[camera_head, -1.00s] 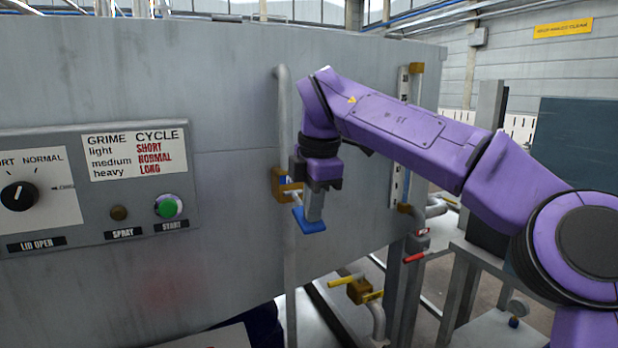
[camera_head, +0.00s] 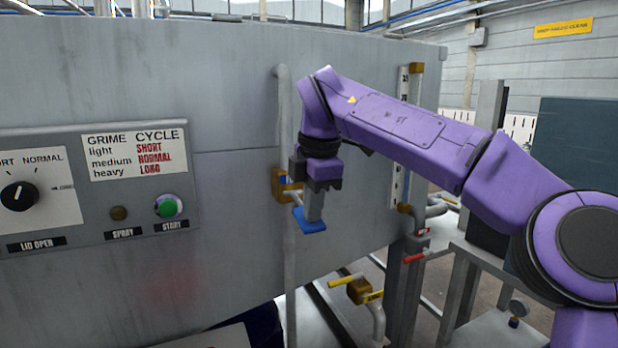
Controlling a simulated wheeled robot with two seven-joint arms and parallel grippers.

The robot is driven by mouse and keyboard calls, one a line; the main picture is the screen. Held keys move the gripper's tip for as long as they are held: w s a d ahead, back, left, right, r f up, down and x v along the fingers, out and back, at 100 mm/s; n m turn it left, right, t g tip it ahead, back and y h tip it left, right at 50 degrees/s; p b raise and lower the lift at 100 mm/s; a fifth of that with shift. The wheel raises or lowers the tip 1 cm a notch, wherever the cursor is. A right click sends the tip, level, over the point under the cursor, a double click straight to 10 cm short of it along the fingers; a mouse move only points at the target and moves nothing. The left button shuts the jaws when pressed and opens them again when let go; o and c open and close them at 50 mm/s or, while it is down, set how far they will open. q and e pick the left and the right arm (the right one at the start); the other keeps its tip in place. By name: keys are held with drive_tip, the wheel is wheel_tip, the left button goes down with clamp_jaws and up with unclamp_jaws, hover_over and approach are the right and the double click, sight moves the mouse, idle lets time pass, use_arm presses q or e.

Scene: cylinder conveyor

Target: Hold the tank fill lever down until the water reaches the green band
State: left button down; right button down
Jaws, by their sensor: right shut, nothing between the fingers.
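The fill lever has a blue handle (camera_head: 310,224) and a brass valve body (camera_head: 278,185) on the pipe at the tank's front. My right gripper (camera_head: 314,218) is shut and points down, its fingertips at the blue handle's end; they appear to touch it from above. The tank (camera_head: 235,90) is a big grey metal box. Its level gauge (camera_head: 398,187) is an upright strip with marks near the tank's right edge. My right arm crosses in front of the gauge's middle. I cannot make out the water level or a green band. My left gripper is not in view.
A control panel (camera_head: 110,218) with a dial and a green start button (camera_head: 167,206) is at the left. Below right are a yellow-handled valve (camera_head: 358,290) and a red-handled valve (camera_head: 415,257). A grey pipe (camera_head: 283,110) runs down behind my gripper.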

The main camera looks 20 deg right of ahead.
drive_tip(key=r+p, duration=0.2)
drive_tip(key=r, duration=0.1)
drive_tip(key=r+p, duration=0.1)
drive_tip(key=shift+s+r, duration=0.2)
drive_tip(key=shift+s, duration=0.15)
drive_tip(key=s+r+p, duration=0.2)
drive_tip(key=s+r, duration=0.1)
drive_tip(key=r, duration=0.6)
drive_tip(key=shift+s+d+p, duration=0.15)
drive_tip(key=shift+d+p, duration=0.05)
drive_tip(key=shift+p, duration=0.2)
